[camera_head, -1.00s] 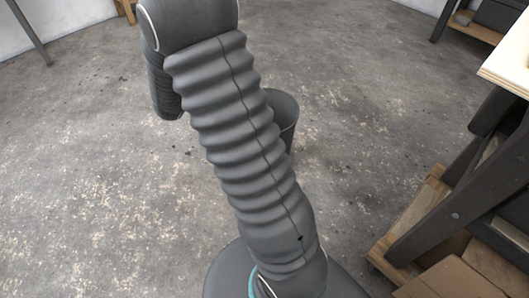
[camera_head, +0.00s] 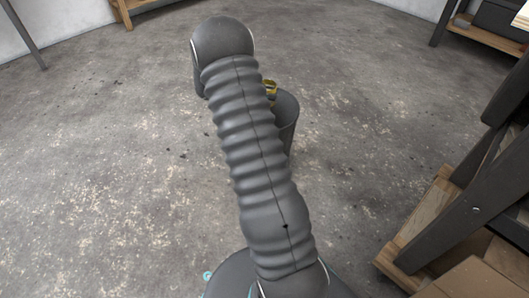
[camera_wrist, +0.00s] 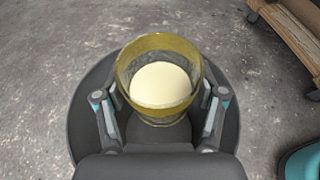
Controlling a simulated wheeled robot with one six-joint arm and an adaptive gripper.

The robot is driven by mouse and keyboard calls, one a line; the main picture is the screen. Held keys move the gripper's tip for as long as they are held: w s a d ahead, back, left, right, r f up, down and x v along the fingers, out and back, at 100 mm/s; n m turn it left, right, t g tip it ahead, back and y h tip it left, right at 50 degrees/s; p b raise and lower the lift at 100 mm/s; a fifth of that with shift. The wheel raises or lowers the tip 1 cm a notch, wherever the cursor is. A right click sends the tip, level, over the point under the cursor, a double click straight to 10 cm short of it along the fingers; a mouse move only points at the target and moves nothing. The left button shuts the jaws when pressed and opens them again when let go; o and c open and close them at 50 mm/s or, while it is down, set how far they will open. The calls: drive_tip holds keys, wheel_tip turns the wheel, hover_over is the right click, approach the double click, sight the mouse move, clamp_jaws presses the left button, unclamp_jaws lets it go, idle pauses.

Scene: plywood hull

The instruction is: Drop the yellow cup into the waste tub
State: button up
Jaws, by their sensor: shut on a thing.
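The yellow cup (camera_wrist: 158,46) is in the wrist view between the two fingers of my gripper (camera_wrist: 162,108), which is shut on it. I look down into its open mouth, and a pale cream round shape shows inside. My arm hides the gripper in the head view.
A wooden and dark-framed bench (camera_head: 440,220) stands close on the right, with cardboard at its foot. A low wooden shelf (camera_head: 485,38) is at the far right. The concrete floor (camera_head: 120,170) on the left is clear.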

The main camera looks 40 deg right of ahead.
drive_tip(key=shift+f, duration=2.35)
drive_tip(key=o, duration=1.3)
drive_tip(key=shift+c, duration=0.2)
drive_tip(key=shift+a, duration=0.1)
drive_tip(key=v, duration=1.2)
